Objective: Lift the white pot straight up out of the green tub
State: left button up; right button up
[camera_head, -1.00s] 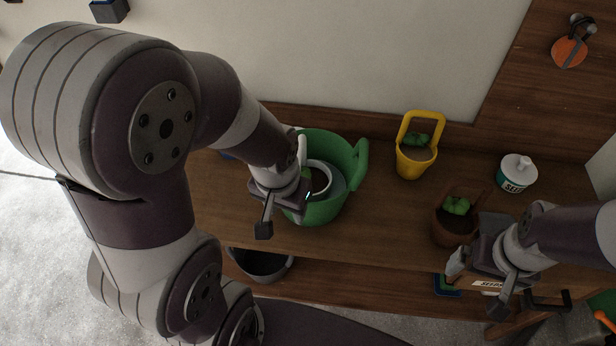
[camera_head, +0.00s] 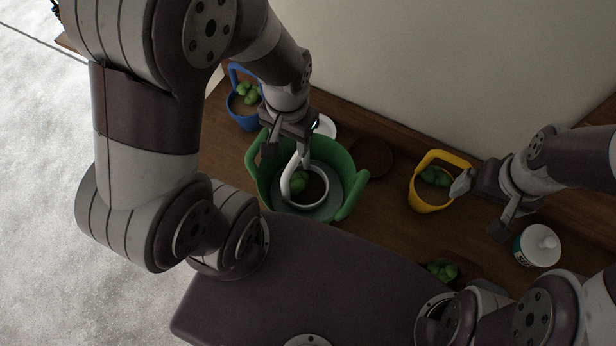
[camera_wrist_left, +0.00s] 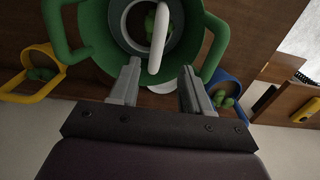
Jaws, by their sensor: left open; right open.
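The white pot (camera_head: 322,199) sits inside the green tub (camera_head: 341,160) on the wooden bench, with a green plant and dark soil in it. Its tall white handle stands up toward my left gripper (camera_head: 289,146). That gripper is open just above the handle's top, at the tub's far side. In the left wrist view the handle (camera_wrist_left: 159,40) lies ahead of the gap between the two spread fingers (camera_wrist_left: 158,82), and the green tub (camera_wrist_left: 90,30) surrounds the pot. My right gripper (camera_head: 480,210) is open and empty, beside the yellow pot.
A blue pot (camera_head: 236,112) stands left of the tub and a white saucer (camera_head: 326,126) lies behind it. A brown saucer (camera_head: 373,160) and the yellow pot (camera_head: 430,198) are to the right. A white-lidded jar (camera_head: 540,246) stands further right. The wall (camera_head: 430,70) closes the back.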

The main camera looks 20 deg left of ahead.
aim_at(294, 159)
pick_arm(q)
jog(key=f, duration=0.1)
jog(key=s+f, duration=0.1)
jog(key=f, duration=0.1)
jog(key=shift+s+a, duration=0.3)
jog(key=shift+s, duration=0.05)
jog(key=f, duration=0.1)
jog(key=w+d+f+p, duration=0.1)
jog(key=f, duration=0.1)
jog(key=w+f, duration=0.1)
jog(key=f, duration=0.1)
jog(key=shift+w+d+f+p, duration=0.1)
jog(key=shift+d+f+p, duration=0.1)
jog(key=shift+p, duration=0.1)
jog(key=shift+a+f, duration=0.1)
jog(key=shift+f, duration=0.15)
jog(key=shift+s+a, duration=0.15)
jog(key=shift+s, duration=0.25)
jog(key=shift+w, duration=0.2)
grip_shut()
pick_arm(e)
jog(key=shift+s+r, duration=0.3)
jog(key=shift+r, duration=0.6)
jog(key=shift+a, duration=0.1)
